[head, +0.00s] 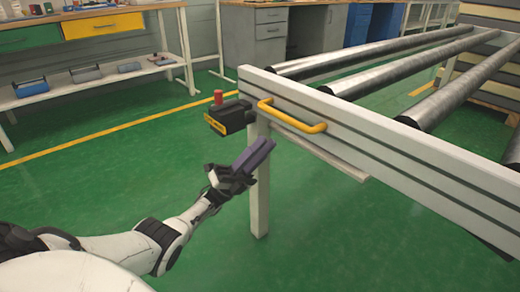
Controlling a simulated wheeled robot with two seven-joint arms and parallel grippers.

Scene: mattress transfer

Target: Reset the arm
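My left gripper (262,153) reaches in from the left, in front of the corner of the roller conveyor (385,140). Its long purple finger pads lie close together with no clear gap. I see nothing held between them. The gripper is below the black box and beside the conveyor's white leg (259,200). My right gripper is not in view.
A yellow handle (291,117) sticks out from the conveyor frame. A black box (231,117) with a red button is at its corner. A shelf bench (85,85) and grey cabinets (258,38) stand behind. Green floor to the left is clear.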

